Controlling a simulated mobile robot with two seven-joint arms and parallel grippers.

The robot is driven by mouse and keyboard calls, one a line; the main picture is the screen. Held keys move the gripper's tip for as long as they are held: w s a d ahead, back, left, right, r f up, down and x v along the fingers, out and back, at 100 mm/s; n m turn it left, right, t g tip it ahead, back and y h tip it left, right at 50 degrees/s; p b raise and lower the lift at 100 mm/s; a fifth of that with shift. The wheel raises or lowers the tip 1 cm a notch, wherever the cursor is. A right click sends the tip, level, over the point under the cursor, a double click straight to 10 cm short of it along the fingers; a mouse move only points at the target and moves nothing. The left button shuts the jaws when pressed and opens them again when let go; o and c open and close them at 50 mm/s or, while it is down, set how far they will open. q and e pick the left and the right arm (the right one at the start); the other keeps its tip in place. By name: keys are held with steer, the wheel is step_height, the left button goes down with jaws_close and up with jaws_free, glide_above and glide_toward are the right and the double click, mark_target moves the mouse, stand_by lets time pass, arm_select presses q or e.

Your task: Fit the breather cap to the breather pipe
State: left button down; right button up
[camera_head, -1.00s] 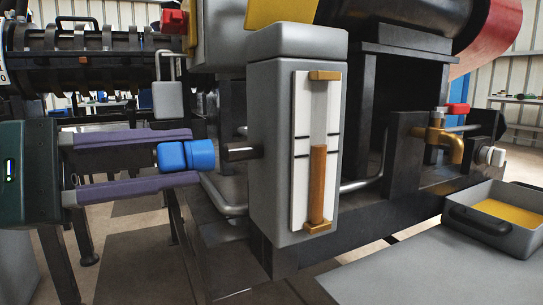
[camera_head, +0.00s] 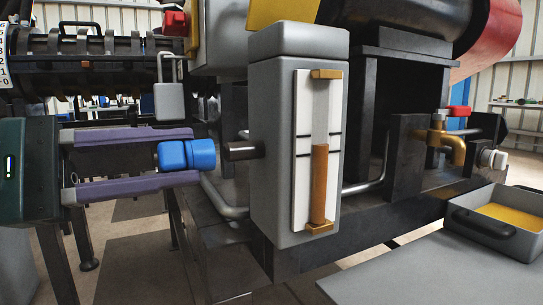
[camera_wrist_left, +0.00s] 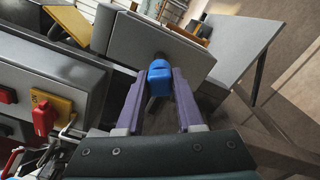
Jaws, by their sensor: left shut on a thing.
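The breather cap (camera_head: 187,154) is blue and lies on its side between the purple fingers of my left gripper (camera_head: 195,155), which is shut on it. The breather pipe (camera_head: 243,150) is a short dark stub on the left side of a grey box (camera_head: 275,150). The cap's right end faces the pipe at about the same height, with a small gap between them in the head view. In the left wrist view the cap (camera_wrist_left: 160,78) sits between the fingertips, in front of the pipe, which is mostly hidden. My right gripper is out of view.
The grey box bears a white gauge plate with an orange-brown column (camera_head: 319,185). A bent grey pipe (camera_head: 224,200) runs below the cap. A brass tap (camera_head: 452,146) and a grey tray (camera_head: 500,225) are at the right.

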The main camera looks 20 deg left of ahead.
mark_target(185, 157)
arm_select(q)
steer(key=shift+b, duration=0.3)
stand_by(0.4)
steer(key=shift+x, duration=1.5)
steer(key=shift+c, duration=2.3)
jaws_free()
steer(key=b+v, duration=0.1)
steer(key=v, duration=0.8)
steer(key=shift+s+a, duration=0.25)
steer(key=shift+s, duration=0.05)
